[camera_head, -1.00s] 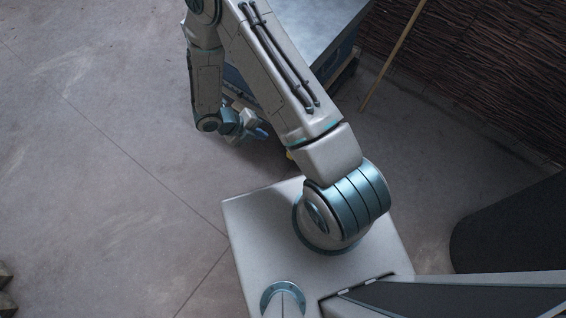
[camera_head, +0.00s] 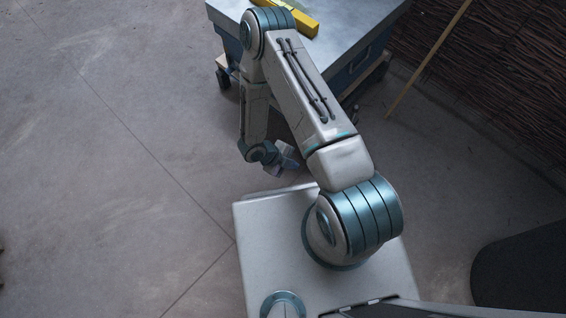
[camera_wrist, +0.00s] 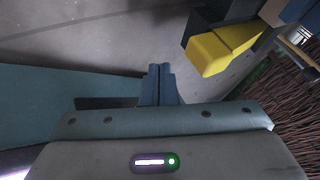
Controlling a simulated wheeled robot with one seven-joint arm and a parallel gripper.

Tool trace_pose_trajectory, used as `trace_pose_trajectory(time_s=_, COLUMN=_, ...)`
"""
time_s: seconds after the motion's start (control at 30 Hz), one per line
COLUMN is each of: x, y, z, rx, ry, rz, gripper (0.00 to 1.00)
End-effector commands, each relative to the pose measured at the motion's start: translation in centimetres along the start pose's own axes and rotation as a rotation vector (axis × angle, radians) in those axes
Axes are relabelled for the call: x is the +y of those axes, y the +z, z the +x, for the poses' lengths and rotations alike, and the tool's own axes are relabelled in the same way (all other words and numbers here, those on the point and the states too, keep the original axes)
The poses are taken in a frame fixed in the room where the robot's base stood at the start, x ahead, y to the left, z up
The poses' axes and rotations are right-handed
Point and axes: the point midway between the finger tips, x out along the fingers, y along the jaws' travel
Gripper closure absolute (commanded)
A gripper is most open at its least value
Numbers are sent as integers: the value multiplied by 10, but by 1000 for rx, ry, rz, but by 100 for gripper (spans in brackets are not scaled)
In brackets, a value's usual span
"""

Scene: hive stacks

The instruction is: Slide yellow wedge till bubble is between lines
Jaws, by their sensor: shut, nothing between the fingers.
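A yellow block (camera_wrist: 225,48), which looks like the wedge, shows in the wrist view against a dark part, to the upper right of my fingers and apart from them. My gripper (camera_wrist: 161,72) is shut and empty there, its two blue fingers together. In the head view my gripper (camera_head: 290,160) hangs low in front of the hive, near my base. A yellow bar (camera_head: 302,24), perhaps the level, lies on the hive's metal lid (camera_head: 345,22), partly hidden behind my arm. The bubble and its lines cannot be made out.
The blue hive box (camera_head: 362,62) stands on a wooden stand with a caster (camera_head: 223,79). A thin pole (camera_head: 430,58) leans near a woven fence (camera_head: 490,85) at the right. A dark round object (camera_head: 525,270) is at lower right. Open floor (camera_head: 100,180) lies left.

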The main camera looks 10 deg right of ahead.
Motion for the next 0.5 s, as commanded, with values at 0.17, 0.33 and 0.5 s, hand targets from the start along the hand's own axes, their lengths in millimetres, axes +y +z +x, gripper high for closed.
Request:
trace_pose_trajectory(time_s=0.17, x=-24, y=2, z=10, rx=-3, ry=-2, rz=7, gripper=100)
trace_pose_trajectory(time_s=0.33, x=-32, y=1, z=13, rx=-3, ry=-3, rz=6, gripper=100)
trace_pose_trajectory(time_s=0.5, x=-34, y=0, z=13, rx=-2, ry=-3, rz=4, gripper=100)
